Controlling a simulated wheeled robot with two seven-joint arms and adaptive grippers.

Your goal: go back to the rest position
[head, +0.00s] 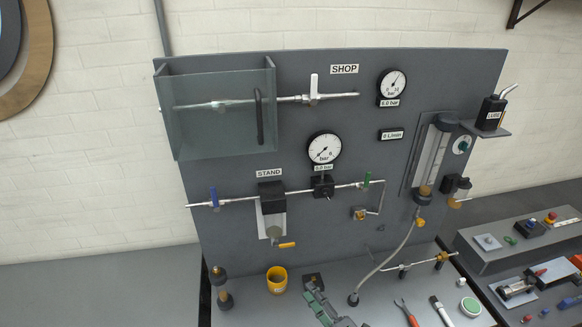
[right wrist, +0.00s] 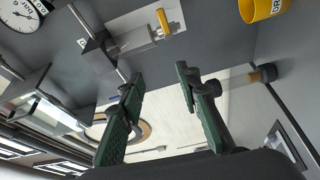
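My right gripper (head: 318,302) shows at the lower middle of the head view, over the bench in front of the upright panel. In the right wrist view its two green-padded fingers (right wrist: 160,82) stand apart with nothing held between them. The gripper is open. My left gripper is in neither view. The grey panel (head: 350,110) carries the gauges, pipes and valves behind the right gripper.
A yellow cup (head: 277,280) stands left of my right gripper, with a dark cylindrical fitting (head: 220,290) farther left. A hose (head: 390,258) hangs to its right. A red-handled tool (head: 405,312) and a green round pad (head: 470,306) lie on the bench at right.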

